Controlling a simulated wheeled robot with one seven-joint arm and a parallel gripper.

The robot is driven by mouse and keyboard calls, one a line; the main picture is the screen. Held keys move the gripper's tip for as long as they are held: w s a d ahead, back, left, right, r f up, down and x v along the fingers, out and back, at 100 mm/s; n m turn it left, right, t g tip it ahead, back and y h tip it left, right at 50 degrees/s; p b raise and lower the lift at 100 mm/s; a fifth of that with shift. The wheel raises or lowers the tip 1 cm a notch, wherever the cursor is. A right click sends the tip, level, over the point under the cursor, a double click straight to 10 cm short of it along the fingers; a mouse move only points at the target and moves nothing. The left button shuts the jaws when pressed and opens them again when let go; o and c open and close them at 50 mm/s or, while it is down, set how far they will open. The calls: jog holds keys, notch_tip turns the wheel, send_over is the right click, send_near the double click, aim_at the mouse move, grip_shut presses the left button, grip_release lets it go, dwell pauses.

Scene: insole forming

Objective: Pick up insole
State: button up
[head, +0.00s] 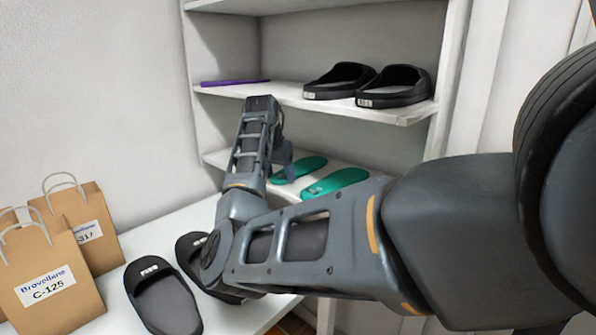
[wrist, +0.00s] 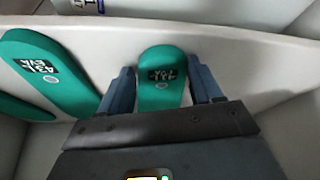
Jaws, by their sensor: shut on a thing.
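A second green insole (wrist: 45,72) with a like label lies to the left in the wrist view. Part of another green piece shows at the far left edge (wrist: 18,108). In the head view two green insoles show on the lower shelf, the farther one (head: 305,166) beside my gripper and the nearer one (head: 335,182) partly behind my arm. I cannot tell whether the held insole still touches the shelf.
The upper shelf board (head: 285,95) is close above my gripper, with black slippers (head: 395,86) and a purple flat item (head: 235,82). The white table (head: 190,222) holds black slippers (head: 163,300) and paper bags (head: 48,290). The shelf's side wall (head: 440,120) stands right.

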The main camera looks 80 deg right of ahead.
jog(key=shift+c, duration=1.4)
jog(key=shift+w+a+r, duration=0.1)
jog(key=shift+a+r, duration=0.2)
jog(key=w+a+r, duration=0.1)
jog(key=a+r, duration=0.2)
jog(key=a, duration=0.3)
jog(key=w+a+r+b, duration=0.1)
jog(key=a+r, duration=0.3)
jog(key=a, duration=0.3)
jog(key=shift+w+r, duration=0.2)
jog(key=shift+w, duration=0.1)
jog(key=shift+r, duration=0.1)
